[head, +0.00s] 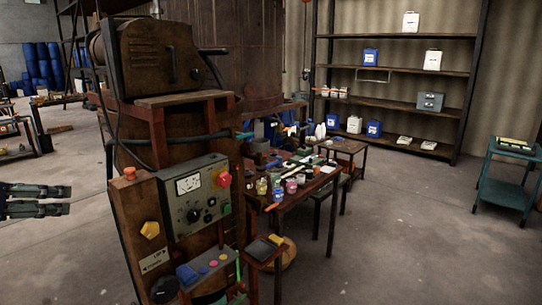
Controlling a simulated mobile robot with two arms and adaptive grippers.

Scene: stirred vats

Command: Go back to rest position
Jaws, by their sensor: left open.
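My left gripper (62,200) reaches in from the left edge, level with the lower half of the brown machine. Its two dark fingers are apart with nothing between them. It is in the air over bare floor, left of the machine and apart from it. My right gripper is out of view. The machine stands close in front, with a grey control box (198,196) that bears a dial gauge, a black knob and a red button (223,179).
A cluttered worktable (322,181) with jars and tools stands right of the machine. A shelf rack (400,72) with canisters is at the back, a teal cart (503,197) at the right edge. Blue barrels (42,62) stand far left. The floor (420,245) at front right is clear.

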